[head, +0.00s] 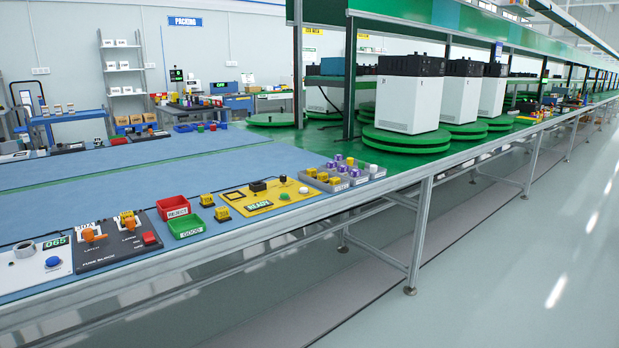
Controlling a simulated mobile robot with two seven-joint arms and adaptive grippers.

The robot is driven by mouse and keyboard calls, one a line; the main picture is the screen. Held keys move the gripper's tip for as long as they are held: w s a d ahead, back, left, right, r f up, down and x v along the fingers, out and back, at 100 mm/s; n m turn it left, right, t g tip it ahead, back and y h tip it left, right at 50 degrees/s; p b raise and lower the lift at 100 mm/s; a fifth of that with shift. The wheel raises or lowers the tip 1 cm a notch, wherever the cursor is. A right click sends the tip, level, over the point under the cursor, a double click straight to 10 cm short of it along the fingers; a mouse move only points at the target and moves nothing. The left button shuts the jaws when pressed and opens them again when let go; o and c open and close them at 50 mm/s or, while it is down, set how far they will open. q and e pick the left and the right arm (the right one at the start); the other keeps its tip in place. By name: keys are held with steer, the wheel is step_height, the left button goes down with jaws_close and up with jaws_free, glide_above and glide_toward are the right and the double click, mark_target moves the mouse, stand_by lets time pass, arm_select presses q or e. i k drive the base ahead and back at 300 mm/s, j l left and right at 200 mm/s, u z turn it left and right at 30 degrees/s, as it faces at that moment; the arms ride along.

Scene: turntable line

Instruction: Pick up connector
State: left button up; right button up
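Neither of my grippers is in view. No part is plainly marked as the connector. Small yellow-and-black parts stand on the blue mat, one behind (207,200) and one in front (222,213), between the small bins and the yellow fixture. A grey sectioned tray (350,182) to the right holds several small purple, yellow and white parts; its labels are too small to read. A black fuse block (115,255) at the front left has orange latches and yellow parts on it.
A red REJECT bin (173,209) and a green GOOD bin (186,228) sit beside the yellow READY fixture (262,204). A white panel (36,273) has a blue button. The blue mat (150,172) is clear behind. White cabinets (408,104) stand on green turntables.

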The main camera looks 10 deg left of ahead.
mark_target(342, 169)
steer(key=i+l, duration=0.15)
steer(key=l, duration=0.2)
steer(key=i+l+u, duration=0.1)
steer(key=l, duration=0.2)
steer(key=i+l, duration=0.15)
steer(key=l, duration=0.2)
steer(key=i+l+u, duration=0.1)
steer(key=l, duration=0.25)
